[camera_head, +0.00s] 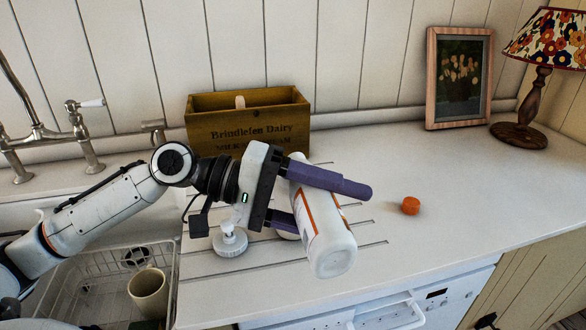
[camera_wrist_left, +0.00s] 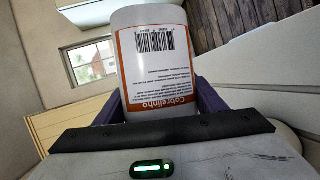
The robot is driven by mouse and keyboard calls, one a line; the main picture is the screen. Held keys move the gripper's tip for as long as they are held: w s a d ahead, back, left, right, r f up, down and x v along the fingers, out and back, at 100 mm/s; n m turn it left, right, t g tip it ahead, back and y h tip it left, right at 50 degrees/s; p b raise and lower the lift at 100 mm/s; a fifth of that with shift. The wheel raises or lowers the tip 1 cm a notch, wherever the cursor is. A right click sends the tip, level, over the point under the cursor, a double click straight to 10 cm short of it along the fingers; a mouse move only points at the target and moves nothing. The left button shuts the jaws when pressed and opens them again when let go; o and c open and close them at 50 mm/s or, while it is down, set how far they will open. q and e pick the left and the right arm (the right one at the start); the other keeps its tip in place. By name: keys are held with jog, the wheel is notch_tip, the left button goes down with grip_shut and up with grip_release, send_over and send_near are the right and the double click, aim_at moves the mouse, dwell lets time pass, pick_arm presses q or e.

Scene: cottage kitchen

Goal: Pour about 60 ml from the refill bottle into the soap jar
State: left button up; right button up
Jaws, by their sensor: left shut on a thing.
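My left gripper (camera_head: 322,207) is shut on the refill bottle (camera_head: 328,240), a white bottle with an orange-edged label, held across its body. The bottle is strongly tilted, with its broad base towards the head camera. Its far end shows only partly behind the upper finger, and its mouth is hidden. In the left wrist view the bottle (camera_wrist_left: 155,60) fills the jaws, label print upside down. A small white rounded piece, perhaps the soap jar (camera_head: 287,235), shows below the gripper, mostly hidden. I see no liquid stream. A white pump top (camera_head: 229,241) stands on the counter.
An orange cap (camera_head: 411,206) lies on the counter (camera_head: 460,180) at right, with free room around it. A wooden crate (camera_head: 248,118) stands behind the gripper. A picture frame (camera_head: 459,78) and lamp (camera_head: 520,134) stand back right. A rack with a mug (camera_head: 149,293) is front left.

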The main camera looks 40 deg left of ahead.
pick_arm(q)
jog(key=shift+r+n+p, duration=0.4)
jog(key=shift+r+p, duration=0.25)
jog(key=shift+p, duration=0.25)
jog(key=shift+r+n+h+p, duration=0.3)
jog(key=shift+r+h+p, duration=0.15)
jog(key=shift+p, duration=0.3)
jog(key=shift+r+p, duration=0.3)
jog(key=shift+p, duration=0.05)
jog(key=shift+s+r+n, duration=0.1)
jog(key=shift+n, duration=0.2)
jog(key=shift+r+h+p, duration=0.2)
jog(key=shift+h+p, duration=0.05)
jog(key=shift+p, duration=0.25)
notch_tip(320, 180, down, 4)
jog(key=m+b, duration=0.1)
jog(key=b, duration=0.2)
jog(key=m+y+b, duration=0.1)
jog(key=b, duration=0.2)
jog(key=shift+d+r+y, duration=0.15)
jog(key=shift+y, duration=0.15)
